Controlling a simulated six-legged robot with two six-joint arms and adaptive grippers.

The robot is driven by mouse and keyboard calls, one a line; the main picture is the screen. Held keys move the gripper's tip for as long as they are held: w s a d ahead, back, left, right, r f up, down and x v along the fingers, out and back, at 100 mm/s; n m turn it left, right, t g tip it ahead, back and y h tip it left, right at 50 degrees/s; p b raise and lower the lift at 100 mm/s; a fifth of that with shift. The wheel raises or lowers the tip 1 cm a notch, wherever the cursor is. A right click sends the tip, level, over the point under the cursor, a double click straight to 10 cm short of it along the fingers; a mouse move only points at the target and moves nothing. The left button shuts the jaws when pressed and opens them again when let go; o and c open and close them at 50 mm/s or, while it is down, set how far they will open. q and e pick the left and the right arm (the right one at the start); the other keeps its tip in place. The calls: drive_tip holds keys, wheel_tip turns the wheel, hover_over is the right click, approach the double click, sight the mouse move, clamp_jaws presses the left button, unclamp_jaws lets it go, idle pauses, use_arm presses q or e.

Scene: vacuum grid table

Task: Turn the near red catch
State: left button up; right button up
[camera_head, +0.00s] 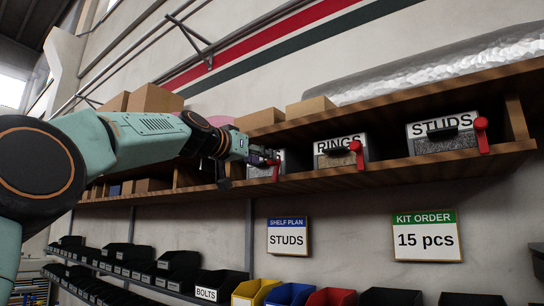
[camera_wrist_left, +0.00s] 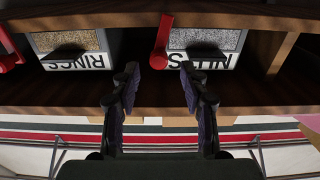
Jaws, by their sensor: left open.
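A red catch (camera_head: 277,168) sits at the front of a shelf box beside my left gripper (camera_head: 264,158). In the upside-down left wrist view, this red catch (camera_wrist_left: 163,38) lies at the edge of the box labelled NUTS (camera_wrist_left: 205,42). My left gripper (camera_wrist_left: 160,76) is open there. Its two fingertips are apart on either side of the catch's line, and a gap shows between them and the catch. Other red catches are on the RINGS box (camera_head: 357,153) and the STUDS box (camera_head: 482,135). My right gripper is not in view.
The boxes stand in a wooden shelf (camera_head: 400,174) with upright dividers. Cardboard boxes (camera_head: 153,98) sit on top. Below hang a SHELF PLAN sign reading STUDS (camera_head: 288,236) and a KIT ORDER sign reading 15 pcs (camera_head: 426,238). Coloured bins (camera_head: 330,297) line the bottom.

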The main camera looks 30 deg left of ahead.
sight(269, 162)
use_arm(q)
drive_tip(key=w, duration=0.2)
drive_tip(key=w+p, duration=0.1)
drive_tip(key=w, duration=0.2)
drive_tip(key=shift+w+d+f+p, duration=0.25)
drive_tip(key=shift+w+d+p, duration=0.05)
drive_tip(key=shift+p, duration=0.1)
drive_tip(key=shift+s+r, duration=0.2)
drive_tip(key=shift+s, duration=0.4)
drive_tip(key=shift+s+a, duration=0.1)
drive_tip(key=shift+a, duration=0.05)
drive_tip(key=shift+c, duration=0.7)
drive_tip(key=shift+w+f, duration=0.2)
drive_tip(key=shift+w, duration=0.4)
drive_tip(key=c, duration=0.4)
clamp_jaws()
